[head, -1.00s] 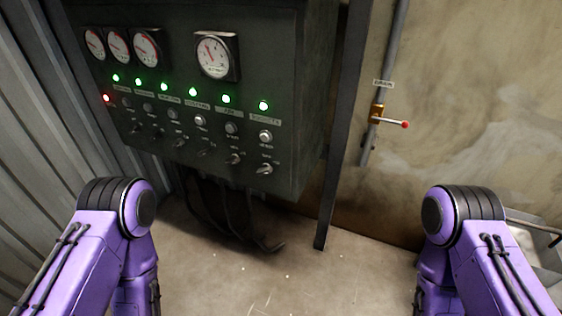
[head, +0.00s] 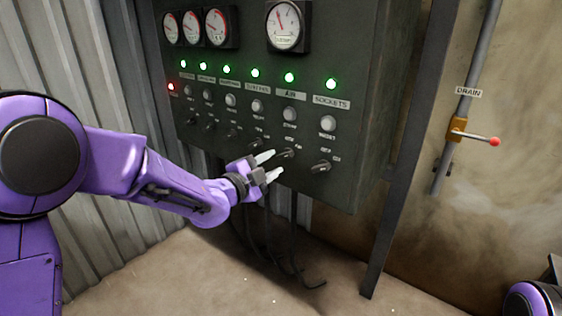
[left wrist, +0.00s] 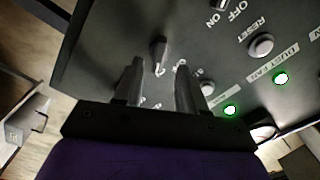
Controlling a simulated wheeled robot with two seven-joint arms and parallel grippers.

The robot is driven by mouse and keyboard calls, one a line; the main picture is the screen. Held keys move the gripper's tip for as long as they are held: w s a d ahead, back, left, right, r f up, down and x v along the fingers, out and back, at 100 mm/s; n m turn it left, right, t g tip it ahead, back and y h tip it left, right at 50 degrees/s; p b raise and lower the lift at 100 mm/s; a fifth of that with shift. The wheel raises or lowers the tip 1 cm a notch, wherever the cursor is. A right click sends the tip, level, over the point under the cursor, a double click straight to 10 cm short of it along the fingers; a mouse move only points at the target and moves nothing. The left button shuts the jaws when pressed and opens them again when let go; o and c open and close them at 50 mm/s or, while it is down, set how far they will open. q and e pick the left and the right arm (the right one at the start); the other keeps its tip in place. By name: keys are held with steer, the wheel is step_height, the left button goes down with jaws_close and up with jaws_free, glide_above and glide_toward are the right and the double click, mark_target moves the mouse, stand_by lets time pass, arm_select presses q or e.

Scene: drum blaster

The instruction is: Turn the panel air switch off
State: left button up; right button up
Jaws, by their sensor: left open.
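The panel air switch (head: 286,153) is a small dark lever under the AIR label on the dark control panel. The green lamp (head: 289,77) above that label is lit. My left gripper (head: 269,166) is open, its two pale fingertips just left of and below the switch, pointing at the panel. In the left wrist view, a dark switch lever (left wrist: 158,53) stands ahead of and between the two fingers (left wrist: 159,82). I cannot tell whether a finger touches it. The lever's exact setting is too small to read. My right gripper is out of view.
The sockets switch (head: 320,167) is close on the right, with other switches to the left. Reset buttons (head: 290,114) sit above. A metal post (head: 408,150) and a drain valve with a red-tipped handle (head: 494,142) stand right of the panel. Cables hang below it.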

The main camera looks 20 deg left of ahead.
mark_target(283, 157)
arm_select(q)
steer(key=x, duration=0.4)
steer(key=shift+w+d, duration=0.1)
steer(key=shift+w, duration=0.25)
steer(key=c, duration=0.7)
steer(key=shift+c, duration=0.2)
steer(key=shift+r+n+p, duration=0.15)
steer(key=shift+n+p, duration=0.95)
steer(key=shift+n, duration=0.2)
steer(key=n+p, duration=0.2)
steer(key=n, duration=0.1)
steer(key=shift+n, duration=0.3)
steer(key=n+p, duration=0.2)
steer(key=n, duration=0.1)
steer(key=shift+n+p, duration=0.7)
steer(key=shift+n, duration=0.6)
